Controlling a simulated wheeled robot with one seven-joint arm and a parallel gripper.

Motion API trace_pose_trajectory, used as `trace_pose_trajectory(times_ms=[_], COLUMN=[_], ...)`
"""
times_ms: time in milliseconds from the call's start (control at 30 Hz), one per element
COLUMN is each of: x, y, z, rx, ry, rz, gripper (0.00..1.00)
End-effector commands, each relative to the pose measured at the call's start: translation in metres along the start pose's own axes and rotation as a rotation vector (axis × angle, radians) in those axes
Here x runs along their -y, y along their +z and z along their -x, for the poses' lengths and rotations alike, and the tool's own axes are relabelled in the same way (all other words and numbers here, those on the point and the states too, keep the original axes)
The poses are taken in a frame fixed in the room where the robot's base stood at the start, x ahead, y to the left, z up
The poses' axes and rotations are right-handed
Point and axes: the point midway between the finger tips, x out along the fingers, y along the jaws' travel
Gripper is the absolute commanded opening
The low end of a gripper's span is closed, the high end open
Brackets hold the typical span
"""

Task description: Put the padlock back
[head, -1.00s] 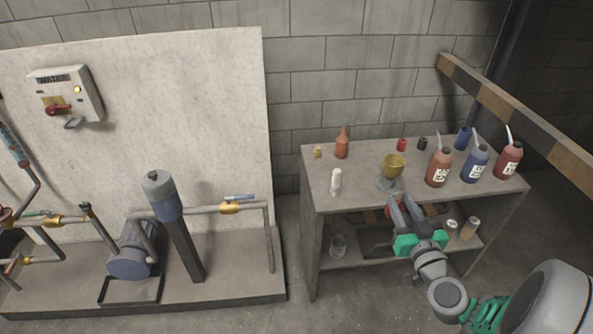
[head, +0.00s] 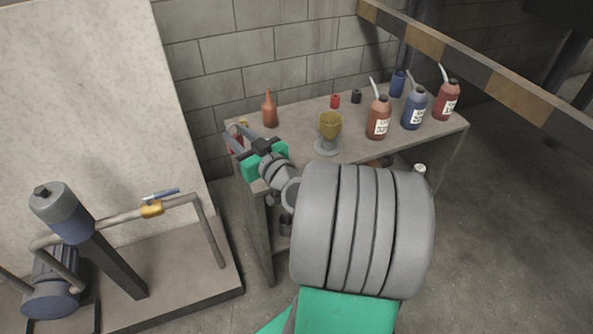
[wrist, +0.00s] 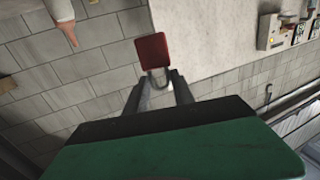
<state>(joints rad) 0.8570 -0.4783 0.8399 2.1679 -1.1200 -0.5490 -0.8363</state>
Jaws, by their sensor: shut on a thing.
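My gripper (head: 238,134) is shut on a red padlock (wrist: 152,52). In the wrist view the padlock's square red body points away from me. Its grey shackle (wrist: 157,80) sits between the two fingertips. In the head view only a bit of red (head: 235,146) shows beside the fingers, above the left end of the workbench. In the wrist view a wall box (wrist: 275,30) with a yellow patch stands at the upper right, well apart from the padlock; the head view does not show it.
The workbench (head: 300,160) holds a brown bottle (head: 270,110), a yellow cup on a stand (head: 330,127), and several oil bottles at the right. Pipes and a pump (head: 55,285) stand on a plinth at left. My arm hides the bench front.

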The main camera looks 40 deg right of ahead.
Motion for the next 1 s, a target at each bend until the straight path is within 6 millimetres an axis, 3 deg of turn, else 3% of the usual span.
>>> trace_pose_trajectory(times_ms=[33, 200, 367, 467, 733, 833, 1000], x=[-0.024, -0.084, -0.107, -0.122, -0.188, -0.203, -0.220], y=[0.028, 0.039, 0.038, 0.046, 0.081, 0.108, 0.127], z=[0.011, 0.049, 0.063, 0.056, 0.016, 0.007, -0.003], rx=[-0.006, -0.004, -0.004, 0.000, -0.001, 0.000, -0.003], ry=[0.063, 0.238, 0.303, 0.306, 0.306, 0.305, 0.305], rz=[0.008, 0.001, -0.008, -0.013, -0.013, -0.014, -0.009], gripper=[0.00, 0.00, 0.00, 0.00, 0.00, 0.00, 0.00])
